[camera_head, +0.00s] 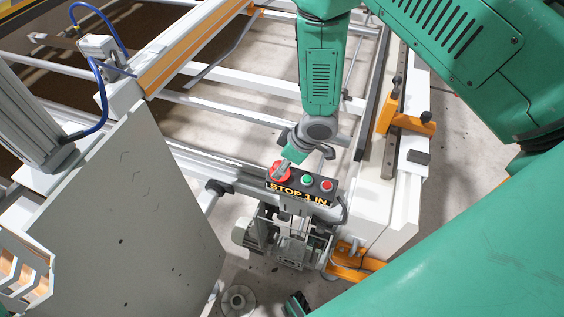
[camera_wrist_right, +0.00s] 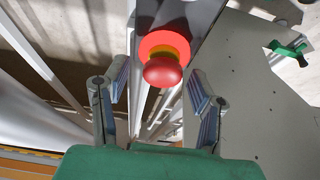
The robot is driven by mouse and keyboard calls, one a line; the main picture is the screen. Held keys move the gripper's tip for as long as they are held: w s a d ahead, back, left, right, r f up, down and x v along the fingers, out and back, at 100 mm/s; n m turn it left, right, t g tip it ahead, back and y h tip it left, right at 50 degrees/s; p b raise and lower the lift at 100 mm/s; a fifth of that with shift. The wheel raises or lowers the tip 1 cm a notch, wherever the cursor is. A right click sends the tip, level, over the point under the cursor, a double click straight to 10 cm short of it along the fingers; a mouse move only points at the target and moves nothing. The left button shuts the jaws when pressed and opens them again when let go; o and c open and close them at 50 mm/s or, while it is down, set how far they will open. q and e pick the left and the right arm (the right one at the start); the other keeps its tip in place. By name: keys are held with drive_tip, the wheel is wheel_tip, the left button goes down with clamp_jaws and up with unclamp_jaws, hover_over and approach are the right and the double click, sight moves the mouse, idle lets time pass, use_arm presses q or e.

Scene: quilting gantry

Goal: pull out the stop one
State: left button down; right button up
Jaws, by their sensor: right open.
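The control box (camera_head: 300,192) has a yellow "STOP 1 IN" label on its front. The red mushroom stop button (camera_head: 281,171) sits at the box's left end. In the right wrist view, this red button (camera_wrist_right: 163,62) shows a yellow band under its cap. My right gripper (camera_head: 287,163) comes down from above at the button. In the right wrist view its two fingers (camera_wrist_right: 157,98) are spread apart, with the red cap between and just beyond them. A small green and dark part (camera_head: 297,303) at the bottom edge may be my left gripper; its jaws cannot be made out.
A green button (camera_head: 307,181) and a smaller red button (camera_head: 326,185) sit right of the stop button. A pale speckled panel (camera_head: 130,210) stands at left. White gantry rails (camera_head: 240,112) lie behind, and an orange bracket (camera_head: 355,262) is at lower right.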

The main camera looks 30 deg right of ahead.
drive_tip(key=shift+a, duration=0.1)
drive_tip(key=shift+c, duration=0.4)
clamp_jaws()
drive_tip(key=shift+r+p, duration=1)
drive_tip(key=shift+r, duration=0.1)
drive_tip(key=shift+f, duration=0.1)
drive_tip(key=shift+o, duration=0.4)
unclamp_jaws()
